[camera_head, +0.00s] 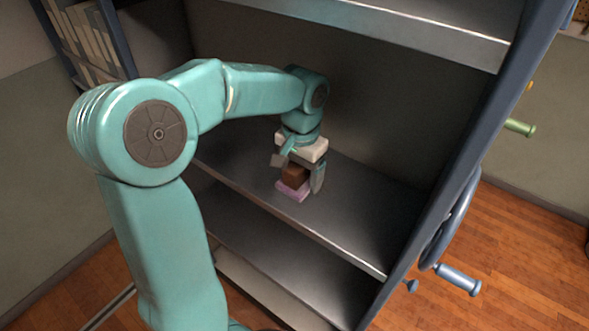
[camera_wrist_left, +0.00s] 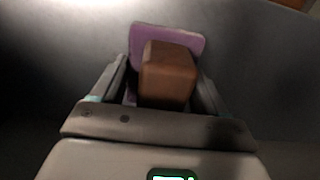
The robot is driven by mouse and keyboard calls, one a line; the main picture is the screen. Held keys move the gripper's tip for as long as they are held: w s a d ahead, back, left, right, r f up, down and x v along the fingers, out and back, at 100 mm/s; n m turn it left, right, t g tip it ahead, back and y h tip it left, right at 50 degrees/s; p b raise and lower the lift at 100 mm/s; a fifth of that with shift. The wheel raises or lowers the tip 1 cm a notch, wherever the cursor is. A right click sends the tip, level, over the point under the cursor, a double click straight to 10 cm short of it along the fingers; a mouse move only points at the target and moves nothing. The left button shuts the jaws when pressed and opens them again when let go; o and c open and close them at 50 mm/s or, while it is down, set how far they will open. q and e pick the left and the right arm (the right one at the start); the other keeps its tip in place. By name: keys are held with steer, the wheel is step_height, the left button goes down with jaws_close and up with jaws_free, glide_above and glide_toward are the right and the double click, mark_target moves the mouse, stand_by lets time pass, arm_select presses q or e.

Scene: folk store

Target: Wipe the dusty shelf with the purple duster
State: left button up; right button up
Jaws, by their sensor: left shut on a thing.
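The purple duster has a brown block handle (camera_head: 296,174) on a flat purple pad (camera_head: 292,191). My left gripper (camera_head: 298,182) is shut on the handle, with one finger on each side. The pad is down at the surface of the grey metal shelf (camera_head: 350,215), near its front edge; I cannot tell whether it presses on it. In the left wrist view the brown handle (camera_wrist_left: 168,75) stands between the fingers and the purple pad (camera_wrist_left: 150,32) shows behind it. Dust on the shelf is hard to make out. My right gripper is not in view.
Another shelf board (camera_head: 400,30) lies above and a lower one (camera_head: 290,265) below. A dark blue side panel (camera_head: 465,150) with a handwheel (camera_head: 452,220) bounds the shelf at the right. The shelf is bare to the right of the duster.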

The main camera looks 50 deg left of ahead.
mark_target(324, 196)
arm_select(q)
steer(key=shift+w+d, duration=0.2)
steer(key=shift+d, duration=0.3)
steer(key=shift+w+d, duration=0.15)
steer(key=shift+d, duration=0.3)
steer(key=shift+d+f, duration=0.1)
steer(key=shift+d, duration=0.25)
steer(key=shift+w+d, duration=0.3)
steer(key=shift+d, duration=0.55)
steer(key=shift+w+d, duration=0.3)
steer(key=shift+d, duration=0.55)
step_height(324, 196, up, 6)
steer(key=p, duration=0.5)
steer(key=shift+a+r+p, duration=0.1)
steer(key=shift+r+p, duration=0.15)
steer(key=shift+p, duration=0.05)
steer(key=shift+f, duration=0.1)
